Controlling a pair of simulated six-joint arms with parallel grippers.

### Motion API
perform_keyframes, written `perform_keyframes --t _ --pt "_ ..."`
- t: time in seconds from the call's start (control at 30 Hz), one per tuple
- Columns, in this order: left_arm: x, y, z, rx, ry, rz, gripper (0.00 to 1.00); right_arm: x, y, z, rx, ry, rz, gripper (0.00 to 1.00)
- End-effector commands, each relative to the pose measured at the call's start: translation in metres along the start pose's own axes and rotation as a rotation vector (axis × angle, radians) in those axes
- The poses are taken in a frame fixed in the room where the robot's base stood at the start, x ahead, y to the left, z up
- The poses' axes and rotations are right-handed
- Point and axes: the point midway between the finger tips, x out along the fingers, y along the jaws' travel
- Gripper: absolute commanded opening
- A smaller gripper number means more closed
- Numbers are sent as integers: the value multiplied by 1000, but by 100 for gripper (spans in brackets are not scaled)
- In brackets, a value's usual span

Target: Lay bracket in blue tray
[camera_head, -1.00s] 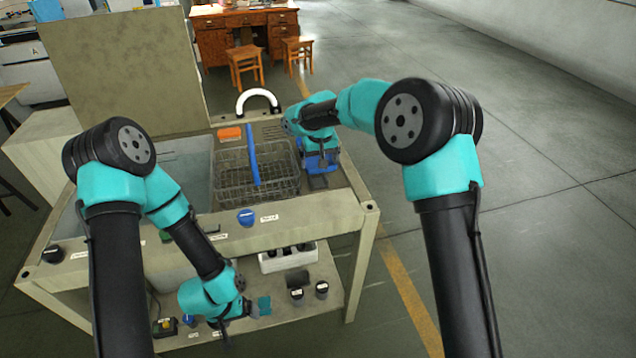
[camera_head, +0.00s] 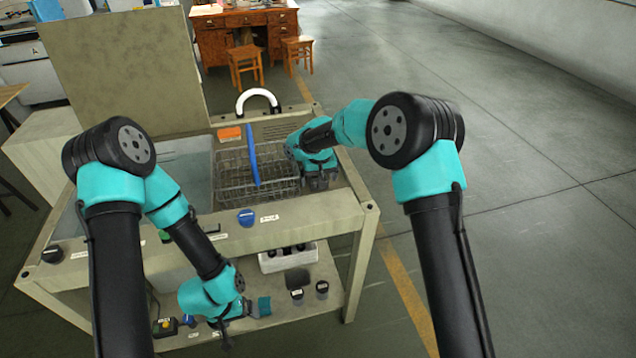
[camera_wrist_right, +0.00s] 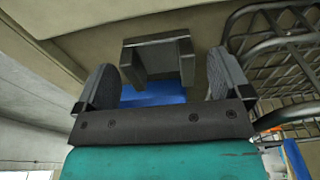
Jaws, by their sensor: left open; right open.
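The grey, U-shaped bracket (camera_wrist_right: 158,60) shows in the right wrist view between and slightly beyond my right gripper's fingertips. Gaps show on both sides of it. The blue tray (camera_wrist_right: 152,95) shows as a blue patch between that gripper's fingers, beside the bracket; I cannot tell whether the bracket rests in it. My right gripper (camera_head: 318,182) is open over the right end of the bench top and hides the tray and bracket in the head view. My left gripper (camera_head: 238,322) is open and low, near the bench's lower shelf, away from both.
A wire basket (camera_head: 232,182) with a blue handle (camera_head: 254,160) stands just left of my right gripper. An orange block (camera_head: 230,133) and a white curved handle (camera_head: 258,97) are behind. A blue knob (camera_head: 246,218) is on the front edge. Jars (camera_head: 322,289) stand on the lower shelf.

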Motion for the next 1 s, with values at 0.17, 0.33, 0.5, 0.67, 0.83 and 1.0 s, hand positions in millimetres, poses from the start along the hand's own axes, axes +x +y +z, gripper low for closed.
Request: perform_keyframes --t 0.17,0.33,0.5,0.67,0.83,1.0 --pt "0 0 0 0 0 0 91 9 0 0 -1 0 1 96" --pt "0 0 0 0 0 0 91 8 0 0 -1 0 0 96" --pt "0 0 0 0 0 0 91 8 0 0 0 0 0 96" --pt "0 0 0 0 0 0 91 8 0 0 0 0 0 87" --pt "0 0 0 0 0 0 91 8 0 0 0 0 0 71" --pt "0 0 0 0 0 0 91 8 0 0 0 0 0 55"
